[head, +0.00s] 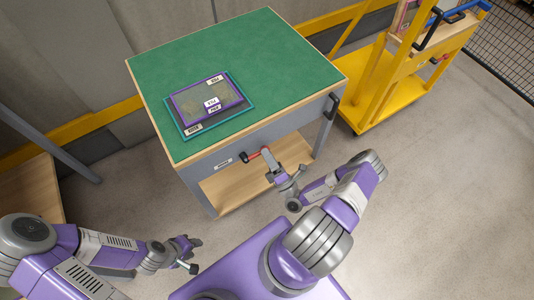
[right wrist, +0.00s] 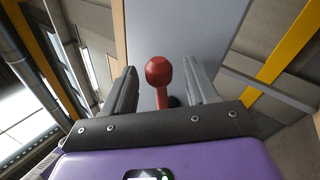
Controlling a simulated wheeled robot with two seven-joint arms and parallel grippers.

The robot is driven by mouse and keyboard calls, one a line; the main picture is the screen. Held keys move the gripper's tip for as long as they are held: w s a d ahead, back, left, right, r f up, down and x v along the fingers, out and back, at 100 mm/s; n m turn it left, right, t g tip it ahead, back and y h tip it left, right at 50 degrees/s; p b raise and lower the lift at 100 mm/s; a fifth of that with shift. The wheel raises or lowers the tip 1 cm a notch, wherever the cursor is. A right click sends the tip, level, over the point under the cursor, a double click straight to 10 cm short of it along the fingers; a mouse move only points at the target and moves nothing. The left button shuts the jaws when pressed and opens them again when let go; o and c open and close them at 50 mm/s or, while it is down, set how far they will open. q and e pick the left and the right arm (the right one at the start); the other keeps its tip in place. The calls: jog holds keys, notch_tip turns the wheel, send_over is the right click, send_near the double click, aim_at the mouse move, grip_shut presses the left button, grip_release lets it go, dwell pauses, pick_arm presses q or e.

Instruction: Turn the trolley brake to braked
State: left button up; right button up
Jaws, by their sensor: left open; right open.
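The trolley (head: 285,60) has a green top, a grey front panel and a wooden lower shelf. The brake lever (head: 266,153) is red and sits on the front panel, reaching right from a dark pivot (head: 245,157). My right gripper (head: 272,168) is open at the lever. In the right wrist view the lever's round red knob (right wrist: 159,70) shows between the two open fingers of the right gripper (right wrist: 159,85); I cannot tell whether they touch it. My left gripper (head: 192,255) is open and empty, low and left of the trolley.
A teal-edged tray (head: 248,103) with a purple-framed panel (head: 207,98) lies on the green top. A small label (head: 223,163) is left of the brake. A dark handle (head: 331,105) is on the panel's right. A yellow frame (head: 365,95) stands at right. The floor at right is clear.

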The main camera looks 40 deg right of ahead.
jog(key=v, duration=0.7)
jog(key=shift+s+f+p, duration=0.2)
jog(key=shift+p, duration=0.1)
